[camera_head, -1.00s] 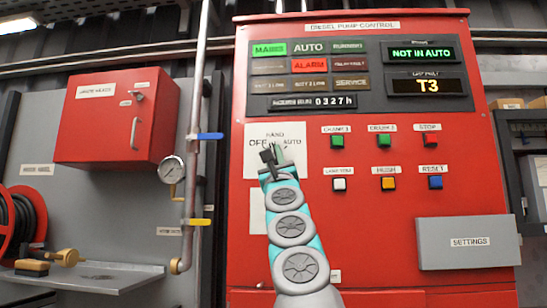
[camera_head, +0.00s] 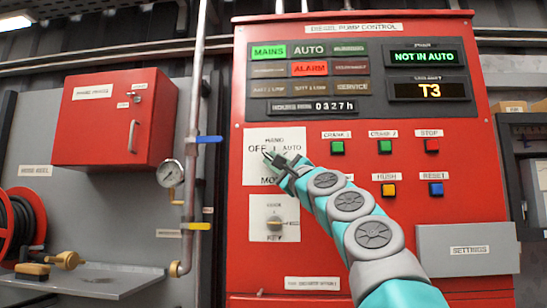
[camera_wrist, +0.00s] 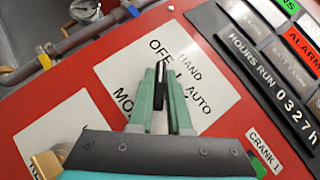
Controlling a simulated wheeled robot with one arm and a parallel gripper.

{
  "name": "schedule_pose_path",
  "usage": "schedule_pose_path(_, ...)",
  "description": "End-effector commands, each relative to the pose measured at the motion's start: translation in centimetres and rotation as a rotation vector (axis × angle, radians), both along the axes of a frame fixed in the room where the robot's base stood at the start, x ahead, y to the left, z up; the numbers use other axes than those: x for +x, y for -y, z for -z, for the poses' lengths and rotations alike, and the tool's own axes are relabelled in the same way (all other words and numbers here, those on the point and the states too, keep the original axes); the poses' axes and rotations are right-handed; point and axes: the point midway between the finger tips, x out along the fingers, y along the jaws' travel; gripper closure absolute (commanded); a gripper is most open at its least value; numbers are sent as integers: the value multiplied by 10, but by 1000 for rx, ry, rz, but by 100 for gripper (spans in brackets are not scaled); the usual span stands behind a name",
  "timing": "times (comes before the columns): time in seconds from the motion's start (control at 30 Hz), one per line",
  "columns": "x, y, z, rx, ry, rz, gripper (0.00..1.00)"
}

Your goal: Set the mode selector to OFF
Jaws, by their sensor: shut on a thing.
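The mode selector is on a white plate (camera_head: 256,178) on the red pump panel, with OFF at left, HAND at top and AUTO at right. My gripper (camera_head: 272,158) reaches it from the lower right in the head view. In the wrist view, the green fingers of my gripper (camera_wrist: 161,85) are shut on the selector's dark lever (camera_wrist: 160,88). The lever's visible end lies close to the OFF label. The fingers hide the lever's base and sides.
A key switch (camera_head: 273,223) sits below the plate. Push buttons (camera_head: 337,147) are to the right, some hidden behind my arm. The upper display (camera_head: 421,56) reads NOT IN AUTO. A grey SETTINGS box (camera_head: 467,249) projects at the lower right. A pipe with valves (camera_head: 197,139) runs at left.

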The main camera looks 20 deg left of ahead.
Motion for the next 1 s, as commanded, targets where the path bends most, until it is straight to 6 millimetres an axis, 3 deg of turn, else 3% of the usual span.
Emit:
schedule_pose_path(0.43, 3, 0, 2, -10, -2, 3, 100)
schedule_pose_path(0.47, 3, 0, 2, -10, -2, 3, 80)
schedule_pose_path(0.7, 2, 0, 2, -9, -1, 3, 54)
schedule_pose_path(1.0, 0, 1, 1, -8, 2, 1, 54)
